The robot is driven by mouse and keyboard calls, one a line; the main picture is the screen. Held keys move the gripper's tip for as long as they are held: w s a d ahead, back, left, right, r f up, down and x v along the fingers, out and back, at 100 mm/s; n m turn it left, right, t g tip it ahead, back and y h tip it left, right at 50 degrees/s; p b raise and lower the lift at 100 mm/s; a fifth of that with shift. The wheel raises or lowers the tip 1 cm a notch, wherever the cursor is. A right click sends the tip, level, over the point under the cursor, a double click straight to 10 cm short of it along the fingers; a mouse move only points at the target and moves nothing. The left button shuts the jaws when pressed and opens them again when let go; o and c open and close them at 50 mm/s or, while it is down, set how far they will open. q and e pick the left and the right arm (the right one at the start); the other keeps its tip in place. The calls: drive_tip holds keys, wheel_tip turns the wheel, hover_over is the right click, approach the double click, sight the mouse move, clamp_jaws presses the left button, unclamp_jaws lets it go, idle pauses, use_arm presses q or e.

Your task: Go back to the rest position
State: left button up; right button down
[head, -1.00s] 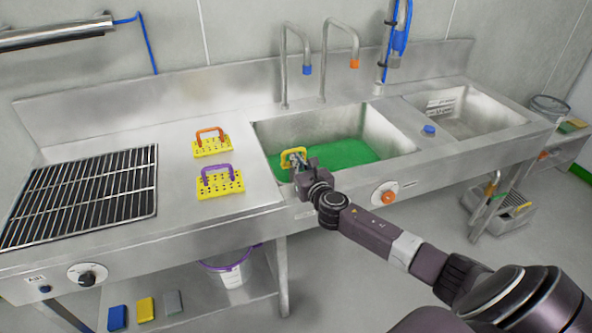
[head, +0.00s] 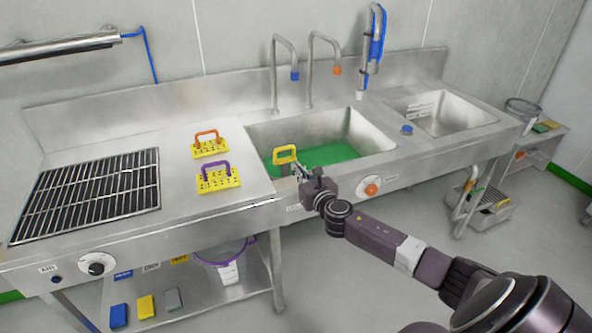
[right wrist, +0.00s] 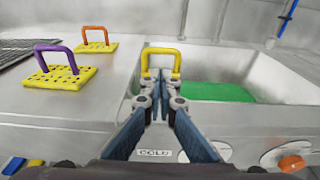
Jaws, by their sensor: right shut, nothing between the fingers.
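My right gripper (head: 297,170) is shut and empty. It is in front of the left sink basin's front edge, close to a yellow handle (head: 285,154) at the basin's left side. In the right wrist view the closed fingertips (right wrist: 157,88) overlap the lower part of the yellow handle (right wrist: 161,54), with nothing held between them. Whatever is below that handle is mostly hidden. My left gripper is not in view.
Yellow perforated plates with an orange handle (head: 208,150) and a purple handle (head: 218,180) sit on the counter, right of a black grate (head: 90,193). The left basin (head: 370,141) holds green liquid. A control knob (head: 371,189) is on the front panel. Open floor lies in front.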

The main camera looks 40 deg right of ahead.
drive_tip(key=s+a+f+m+g, duration=0.5)
drive_tip(key=s+a+f+m, duration=0.65)
drive_tip(key=s+m, duration=0.4)
drive_tip(key=s+a+m+g+y, duration=0.1)
drive_tip(key=s+a+m+g, duration=0.3)
drive_tip(key=s, duration=0.5)
drive_tip(key=s+a+f+m+g+y, duration=0.1)
drive_tip(key=s+a+m+y, duration=0.1)
drive_tip(key=s+a+m, duration=0.45)
drive_tip(key=s+a+m+g+y, duration=0.1)
drive_tip(key=s+a+m+g, duration=0.2)
drive_tip(key=s+m, duration=0.5)
drive_tip(key=s+f+n, duration=0.1)
drive_tip(key=s+f, duration=0.1)
drive_tip(key=f, duration=1.2)
drive_tip(key=s+f+n, duration=0.2)
drive_tip(key=s+f, duration=0.1)
drive_tip(key=f, duration=1.1)
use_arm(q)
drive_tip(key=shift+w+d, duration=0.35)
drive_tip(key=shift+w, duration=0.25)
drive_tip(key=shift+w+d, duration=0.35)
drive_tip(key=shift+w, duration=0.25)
use_arm(e)
drive_tip(key=s+d+f+g, duration=0.2)
drive_tip(key=s+d+f, duration=0.1)
drive_tip(key=s+f, duration=1.1)
drive_tip(key=shift+s+f, duration=0.3)
drive_tip(key=shift+s, duration=0.75)
